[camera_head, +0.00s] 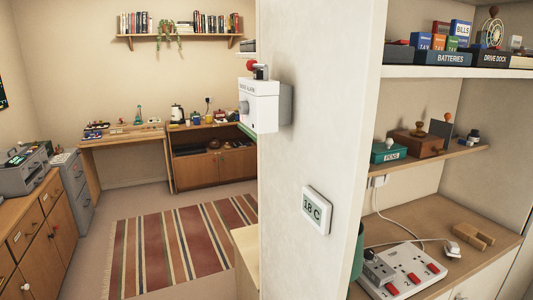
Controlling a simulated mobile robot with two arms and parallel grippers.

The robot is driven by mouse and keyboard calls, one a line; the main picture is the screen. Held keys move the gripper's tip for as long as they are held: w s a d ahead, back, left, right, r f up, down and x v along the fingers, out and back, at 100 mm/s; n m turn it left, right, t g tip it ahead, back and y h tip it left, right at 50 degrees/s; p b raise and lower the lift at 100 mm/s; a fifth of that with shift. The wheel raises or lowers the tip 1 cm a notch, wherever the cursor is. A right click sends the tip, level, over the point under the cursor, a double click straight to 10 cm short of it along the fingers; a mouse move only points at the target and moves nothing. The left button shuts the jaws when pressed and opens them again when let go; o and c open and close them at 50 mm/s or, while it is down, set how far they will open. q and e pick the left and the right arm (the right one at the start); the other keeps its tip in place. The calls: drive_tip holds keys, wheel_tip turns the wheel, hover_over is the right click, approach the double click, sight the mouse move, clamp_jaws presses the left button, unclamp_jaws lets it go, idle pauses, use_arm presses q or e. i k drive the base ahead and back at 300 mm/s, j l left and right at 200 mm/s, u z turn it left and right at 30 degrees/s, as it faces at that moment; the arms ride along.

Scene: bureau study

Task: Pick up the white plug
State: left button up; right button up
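A white plug (453,249) lies on the wooden counter at the lower right, at the end of a white cable. Behind it lies a small wooden block (474,234) with a slot. A white power strip (412,272) with red switches lies in front and to the left. A grey plug-like piece (378,268) sits at the strip's left end. A small white fitting (378,181) is under the shelf, with a cable running down from it. Neither of my grippers is in view.
A pale wall (310,130) divides the room from the shelf alcove and carries a thermostat reading 18 C (316,209). A wooden shelf (465,156) with boxes hangs above the counter (435,215). A striped rug (170,245) covers open floor at left.

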sight(452, 249)
drive_tip(key=z, duration=1.3)
